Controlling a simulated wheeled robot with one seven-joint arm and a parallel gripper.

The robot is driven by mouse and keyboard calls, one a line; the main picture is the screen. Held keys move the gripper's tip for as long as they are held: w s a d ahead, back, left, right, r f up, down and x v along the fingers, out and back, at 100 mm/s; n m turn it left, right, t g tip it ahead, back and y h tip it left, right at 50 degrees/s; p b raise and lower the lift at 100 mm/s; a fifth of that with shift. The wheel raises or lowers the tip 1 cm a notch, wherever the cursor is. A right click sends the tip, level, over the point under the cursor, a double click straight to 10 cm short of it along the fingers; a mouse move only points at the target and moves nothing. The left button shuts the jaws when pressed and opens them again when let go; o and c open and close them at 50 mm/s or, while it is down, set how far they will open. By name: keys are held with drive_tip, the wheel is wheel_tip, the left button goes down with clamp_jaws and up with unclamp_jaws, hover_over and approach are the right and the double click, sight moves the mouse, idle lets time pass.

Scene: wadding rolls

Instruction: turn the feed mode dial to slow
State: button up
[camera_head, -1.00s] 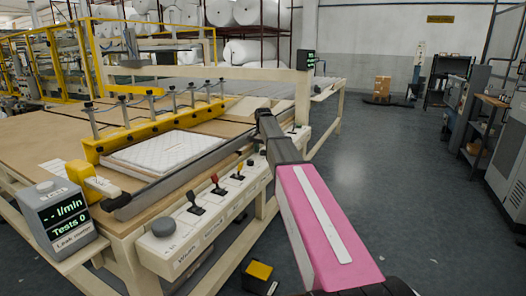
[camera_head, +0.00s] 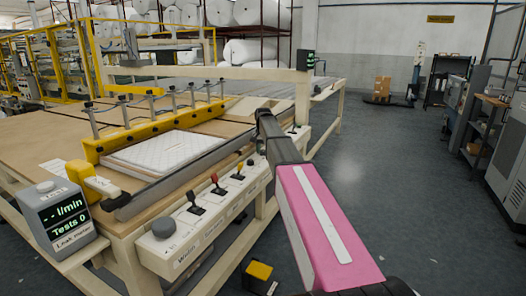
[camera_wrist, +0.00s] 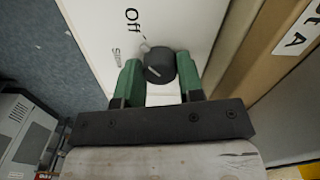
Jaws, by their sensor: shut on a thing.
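The feed mode dial (camera_wrist: 160,67) is a dark round knob on a white panel face (camera_wrist: 183,23) in the wrist view. The words "Off" and "Slow" are printed beside it. A small light mark at the knob's edge lies toward these words, but I cannot tell exactly which one it points at. My gripper (camera_wrist: 158,64) has its two green fingers on either side of the knob, shut on it. In the head view my arm's pink link reaches over the panel's far part, and the dial and fingertips cannot be made out there.
The cream control panel (camera_head: 212,232) carries a grey round knob (camera_head: 164,227) and several levers, including a red-topped one (camera_head: 215,184). A quilted white pad (camera_head: 170,150) lies on the table behind. A leak meter (camera_head: 62,216) stands at left.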

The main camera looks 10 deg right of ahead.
drive_tip(key=n, duration=0.9)
drive_tip(key=shift+n, duration=0.3)
idle(0.5)
drive_tip(key=o, duration=0.9)
drive_tip(key=shift+r, duration=0.1)
wheel_tip(320, 180, up, 11)
drive_tip(key=shift+f, duration=0.2)
